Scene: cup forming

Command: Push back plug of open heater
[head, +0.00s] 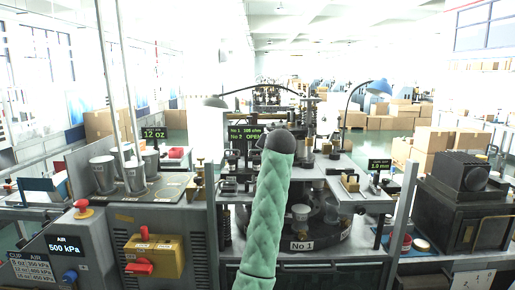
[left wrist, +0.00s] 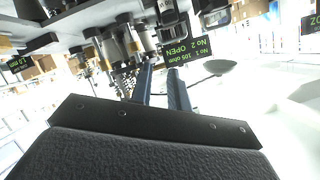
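The status sign (head: 245,133) stands behind the forming machine and reads No 1 105 ohm and No 2 OPEN. In the left wrist view the same sign (left wrist: 188,50) appears upside down, beyond my fingertips. Metal cylindrical parts of the machine (left wrist: 130,42) show beside it; I cannot tell which is a heater or its plug. My left gripper (left wrist: 161,72) has two dark blue fingers with an empty gap between them. In the head view, a green-sleeved arm of mine rises up the middle, hiding part of the machine; no fingers show there. My right gripper is not in view.
A paper cup (head: 300,212) stands on the round table above the No 1 label. Metal cups (head: 134,176) stand on the left bench, above a yellow box (head: 154,257) with red knobs. A black machine (head: 460,180) stands at right.

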